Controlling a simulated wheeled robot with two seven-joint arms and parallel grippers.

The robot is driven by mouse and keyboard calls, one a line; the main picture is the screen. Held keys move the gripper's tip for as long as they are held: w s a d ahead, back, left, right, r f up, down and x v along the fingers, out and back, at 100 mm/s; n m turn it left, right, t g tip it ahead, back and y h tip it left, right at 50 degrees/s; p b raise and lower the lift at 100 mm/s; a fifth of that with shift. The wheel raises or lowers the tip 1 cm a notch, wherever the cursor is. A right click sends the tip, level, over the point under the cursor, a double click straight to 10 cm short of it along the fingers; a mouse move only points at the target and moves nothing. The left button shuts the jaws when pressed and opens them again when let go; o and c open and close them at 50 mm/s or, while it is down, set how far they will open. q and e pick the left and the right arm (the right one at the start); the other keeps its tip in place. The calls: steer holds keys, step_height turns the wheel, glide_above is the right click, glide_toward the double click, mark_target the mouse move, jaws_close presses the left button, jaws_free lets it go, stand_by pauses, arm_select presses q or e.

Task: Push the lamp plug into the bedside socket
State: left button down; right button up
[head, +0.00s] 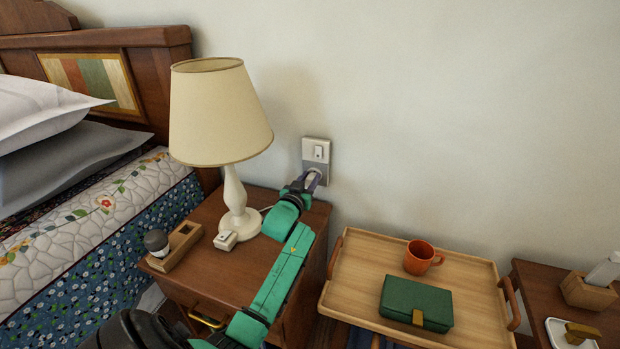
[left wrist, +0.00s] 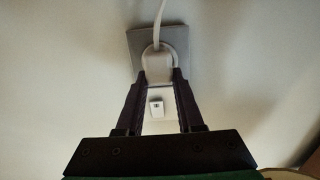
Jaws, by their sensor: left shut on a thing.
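The bedside socket (head: 325,172) is the grey lower half of a wall plate right of the lamp (head: 220,115). My left gripper (head: 312,180) reaches over the nightstand to it, its fingers close to the wall. In the left wrist view the gripper (left wrist: 158,82) is shut on the white lamp plug (left wrist: 157,66). The plug is lined up over the round recess of the grey socket plate (left wrist: 178,40), at or in it; its prongs are hidden, so I cannot tell how deep it sits. The white cord (left wrist: 161,15) leads away from the plug. My right gripper is not in view.
A white switch (head: 318,152) is above the socket. A tray (head: 365,270) with an orange mug (head: 420,257) and green case (head: 416,303) stands right.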

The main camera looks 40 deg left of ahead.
arm_select(q)
steer(key=shift+r+p, duration=0.3)
steer(key=shift+p, duration=0.15)
stand_by(0.4)
steer(key=shift+w+a, duration=0.15)
steer(key=shift+w, duration=0.2)
stand_by(0.7)
stand_by(0.6)
steer(key=shift+w, duration=0.15)
stand_by(0.5)
